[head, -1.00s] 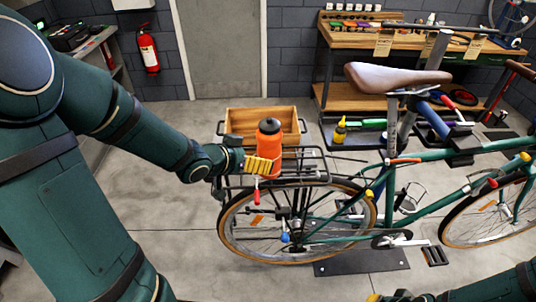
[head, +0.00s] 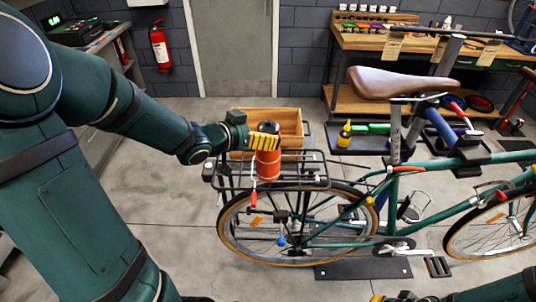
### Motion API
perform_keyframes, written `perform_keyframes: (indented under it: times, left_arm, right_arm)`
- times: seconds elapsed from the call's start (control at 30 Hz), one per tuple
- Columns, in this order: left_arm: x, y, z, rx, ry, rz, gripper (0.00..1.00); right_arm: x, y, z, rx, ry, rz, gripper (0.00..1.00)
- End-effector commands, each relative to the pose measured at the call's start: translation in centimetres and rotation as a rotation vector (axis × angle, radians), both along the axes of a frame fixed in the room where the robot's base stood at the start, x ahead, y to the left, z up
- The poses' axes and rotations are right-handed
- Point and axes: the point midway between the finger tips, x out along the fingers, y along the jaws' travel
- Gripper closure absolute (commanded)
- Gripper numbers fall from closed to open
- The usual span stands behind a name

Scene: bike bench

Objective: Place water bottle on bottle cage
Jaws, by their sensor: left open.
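The orange water bottle (head: 267,165) with a black cap stands upright on the black rear rack (head: 315,183) of the green bicycle. My left gripper (head: 263,142) is open, its yellow fingers at the bottle's upper part, overlapping it in the picture. I cannot tell whether they touch it.
The brown saddle (head: 400,81) and the frame tubes rise right of the rack. Grey floor is clear to the left.

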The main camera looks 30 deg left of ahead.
Motion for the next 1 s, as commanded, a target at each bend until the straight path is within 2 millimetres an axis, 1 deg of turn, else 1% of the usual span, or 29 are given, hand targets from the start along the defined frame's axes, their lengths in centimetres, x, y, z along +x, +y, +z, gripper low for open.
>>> perform_keyframes:
  times: [0.17, 0.3, 0.4, 0.53, 0.73, 0.77, 0.8, 0.87, 0.9, 0.93, 0.97, 1.0]
  left_arm:
    - [1.3, -0.3, -0.7, -0.001, 0.001, -0.002, 0.0]
    - [3.3, -0.7, -1.5, -0.001, 0.002, -0.002, 0.0]
    - [4.3, -0.9, -1.9, 0.0, 0.002, -0.001, 0.0]
    - [4.9, -1.0, -2.0, 0.001, 0.0, 0.002, 0.0]
    - [4.9, -1.0, -2.0, 0.001, 0.0, 0.002, 0.0]
    - [4.9, -1.0, -2.0, 0.001, 0.0, 0.002, 0.11]
    - [4.9, -1.0, -2.0, 0.0, 0.0, 0.001, 0.25]
    - [4.9, -1.0, -2.0, 0.0, 0.0, 0.001, 0.46]
    - [4.9, -1.0, -2.0, 0.0, 0.0, 0.001, 0.6]
    - [4.9, -1.0, -2.0, 0.0, 0.0, 0.001, 0.7]
    - [4.9, -1.0, -2.0, 0.0, 0.0, 0.001, 0.81]
    - [4.9, -1.0, -2.0, 0.0, 0.0, 0.001, 0.84]
  right_arm:
    - [0.0, 0.0, -0.3, -0.001, 0.0, 0.0, 1.0]
    - [0.0, 0.0, -0.5, -0.001, 0.0, 0.0, 1.0]
    - [0.0, 0.0, -0.6, -0.001, 0.0, 0.0, 1.0]
    - [0.0, 0.0, -0.6, -0.002, 0.0, 0.0, 1.0]
    - [0.0, 0.0, -0.6, -0.002, 0.0, 0.0, 1.0]
    - [0.0, 0.0, -0.6, -0.001, 0.0, 0.0, 1.0]
    - [0.0, 0.0, -0.6, -0.001, 0.0, 0.0, 1.0]
    - [0.0, 0.0, -0.6, -0.001, 0.0, 0.0, 1.0]
    - [0.0, 0.0, -0.6, -0.001, 0.0, 0.0, 1.0]
    - [0.0, 0.0, -0.6, -0.001, 0.0, 0.0, 1.0]
    - [0.0, 0.0, -0.6, -0.001, 0.0, 0.0, 1.0]
    - [0.0, 0.0, -0.6, -0.001, 0.0, 0.0, 1.0]
